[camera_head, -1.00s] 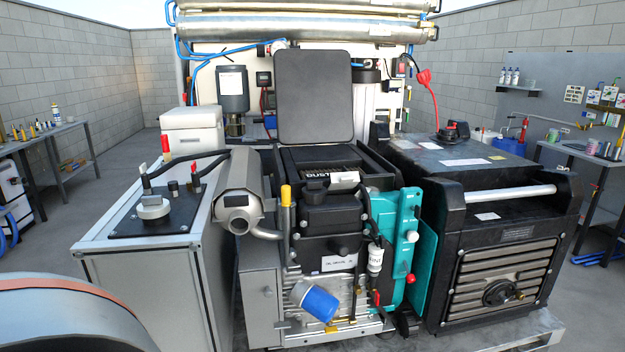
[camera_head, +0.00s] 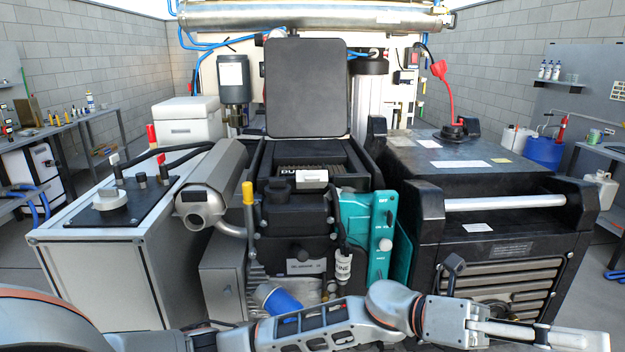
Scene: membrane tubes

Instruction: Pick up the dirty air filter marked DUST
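The air filter (camera_head: 291,170) sits in the open black filter box (camera_head: 268,160) on top of the engine, in the middle of the view. Only its pleated top and the first letters of its DUST marking show; a white piece at the box front hides the rest. The black lid (camera_head: 306,90) stands upright behind it. My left arm crosses the bottom of the view, and my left gripper (camera_head: 565,338) is at the bottom right, well in front of and to the right of the filter. Its finger opening cannot be made out. My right gripper is not in view.
A grey muffler (camera_head: 212,185) and a white-sided cabinet (camera_head: 110,270) stand left of the engine. A teal panel (camera_head: 383,235) and a black generator-like unit (camera_head: 500,225) stand to the right. A blue cylinder (camera_head: 280,300) is low in front. Space above the filter is clear.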

